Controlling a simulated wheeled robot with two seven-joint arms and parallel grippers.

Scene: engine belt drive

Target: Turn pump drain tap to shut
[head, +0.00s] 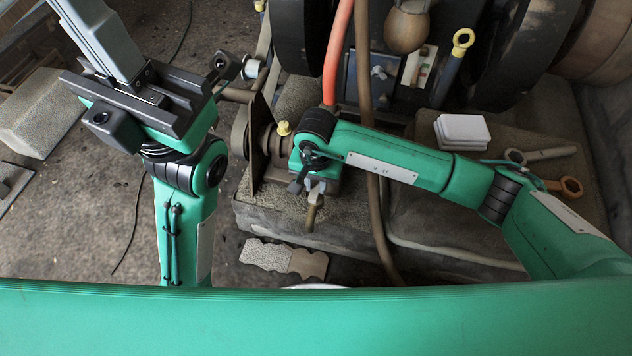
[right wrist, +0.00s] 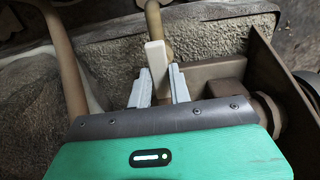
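A pale, flat lever, which looks like the drain tap's handle (right wrist: 155,58), stands upright in the right wrist view. A brass-brown pipe (right wrist: 154,20) runs behind it. My right gripper (right wrist: 161,80) has its two grey fingers either side of the lever's lower end, with a gap between them; I cannot tell whether they touch it. In the head view my right gripper (head: 318,187) points down by the pump's side, above a brass spout (head: 312,214); my own wrist hides most of the tap. My left gripper (head: 105,42) is raised at upper left, its fingertips cut off by the frame edge.
An orange hose (head: 337,50) and a brown hose (head: 365,110) pass close by my right forearm. A white block (head: 462,131) and wrenches (head: 542,154) lie on the stone ledge at right. A brown plate edge (right wrist: 285,75) stands right of my right gripper.

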